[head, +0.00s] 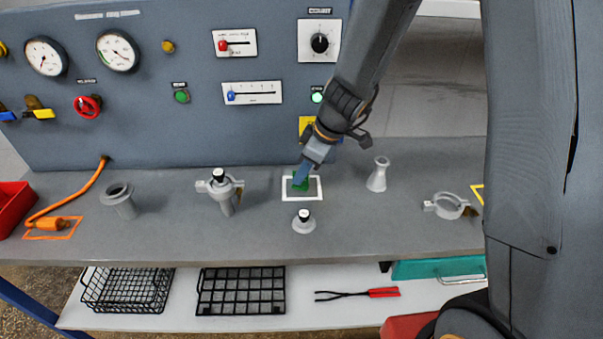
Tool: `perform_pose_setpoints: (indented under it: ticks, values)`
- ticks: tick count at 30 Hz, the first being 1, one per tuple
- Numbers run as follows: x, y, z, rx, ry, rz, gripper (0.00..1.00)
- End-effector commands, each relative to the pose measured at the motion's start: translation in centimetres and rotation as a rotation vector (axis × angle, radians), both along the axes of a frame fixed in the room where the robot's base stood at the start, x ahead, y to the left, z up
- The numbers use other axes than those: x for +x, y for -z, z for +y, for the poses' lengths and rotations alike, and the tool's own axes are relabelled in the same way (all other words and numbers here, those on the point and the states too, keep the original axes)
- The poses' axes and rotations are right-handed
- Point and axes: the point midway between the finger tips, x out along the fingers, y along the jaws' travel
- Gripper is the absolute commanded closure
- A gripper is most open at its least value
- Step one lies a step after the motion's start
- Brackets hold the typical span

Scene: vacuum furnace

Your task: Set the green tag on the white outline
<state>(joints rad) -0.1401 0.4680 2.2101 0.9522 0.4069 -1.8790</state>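The white outline (302,199) is a rectangle on the grey bench top, near the middle of the head view. The green tag (303,184) is inside or just above its upper left part, at the tip of my gripper (299,177). My gripper points down at the tag and partly covers it. I cannot tell whether the tag rests on the bench or is held slightly above it. The gap between the fingers does not show, so I cannot tell whether they are shut on the tag.
A small grey flange with a black knob (304,222) stands just in front of the outline. A valve fitting (221,190) stands to the left, a conical grey fitting (378,174) to the right. A clamp ring (449,206) lies farther right. The control panel (200,120) rises behind.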

Motion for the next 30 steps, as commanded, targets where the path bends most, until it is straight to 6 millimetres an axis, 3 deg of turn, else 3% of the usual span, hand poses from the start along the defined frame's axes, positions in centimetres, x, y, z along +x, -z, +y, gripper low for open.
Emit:
perform_pose_setpoints:
  ticks: [5, 9, 22, 30]
  values:
    - [0.0, 0.3, 0.0, 0.000, -0.001, 0.000, 1.00]
    - [0.0, 0.2, 0.0, 0.000, 0.000, 0.000, 0.77]
    - [0.0, -0.2, 0.0, 0.000, 0.001, 0.000, 0.77]
    - [-0.5, -4.0, -1.5, 0.001, 0.001, -0.006, 0.77]
